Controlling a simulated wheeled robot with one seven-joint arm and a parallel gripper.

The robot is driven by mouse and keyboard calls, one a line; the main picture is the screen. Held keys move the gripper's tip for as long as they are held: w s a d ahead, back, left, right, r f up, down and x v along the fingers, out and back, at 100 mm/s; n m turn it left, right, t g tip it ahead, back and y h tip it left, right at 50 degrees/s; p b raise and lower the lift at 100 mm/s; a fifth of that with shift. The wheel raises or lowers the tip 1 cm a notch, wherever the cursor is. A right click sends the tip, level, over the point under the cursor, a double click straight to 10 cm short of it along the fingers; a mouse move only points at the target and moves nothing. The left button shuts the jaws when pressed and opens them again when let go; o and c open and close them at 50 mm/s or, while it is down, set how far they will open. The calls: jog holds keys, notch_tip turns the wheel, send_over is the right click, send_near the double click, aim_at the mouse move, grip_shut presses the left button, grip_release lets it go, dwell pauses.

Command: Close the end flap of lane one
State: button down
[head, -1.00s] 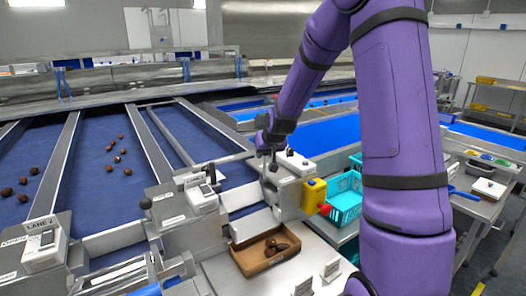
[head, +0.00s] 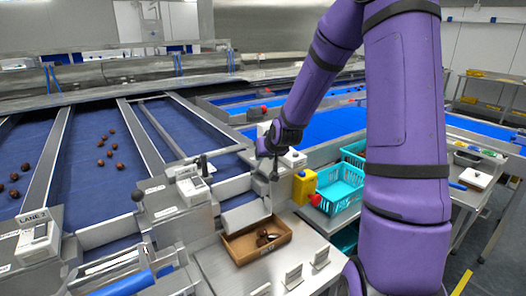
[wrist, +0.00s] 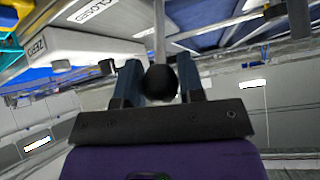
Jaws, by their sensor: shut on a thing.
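My gripper (head: 272,150) is at the near end of the rightmost of the three date lanes, over a thin upright lever. In the wrist view my gripper (wrist: 160,85) is shut on the lever's round black knob (wrist: 162,84), with the grey rod (wrist: 160,35) running away from it. A light grey sloping panel (head: 245,215), which looks like the end flap, sits left of the lever, above a brown tray (head: 235,247) of dark dates (head: 266,238). I cannot tell whether the flap is fully shut. No lane-one label is readable in the head view.
A "LANE 2" box (head: 38,240) stands at the left. Another black-knobbed lever (head: 137,196) and a white-faced box (head: 192,188) stand beside the lane. A yellow box (head: 304,187) and turquoise crates (head: 338,194) are right of my gripper. Small white cards (head: 293,277) stand in front.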

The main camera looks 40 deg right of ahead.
jog(key=shift+s+f, duration=0.3)
jog(key=shift+s, duration=0.05)
dwell(0.3)
jog(key=c, duration=0.8)
grip_release()
jog(key=shift+o, duration=0.2)
jog(key=shift+s+r, duration=0.3)
jog(key=shift+r, duration=0.1)
jog(key=v, duration=0.9)
jog(key=shift+s, duration=0.3)
jog(key=shift+s+a+r, duration=0.1)
jog(key=shift+r, duration=0.1)
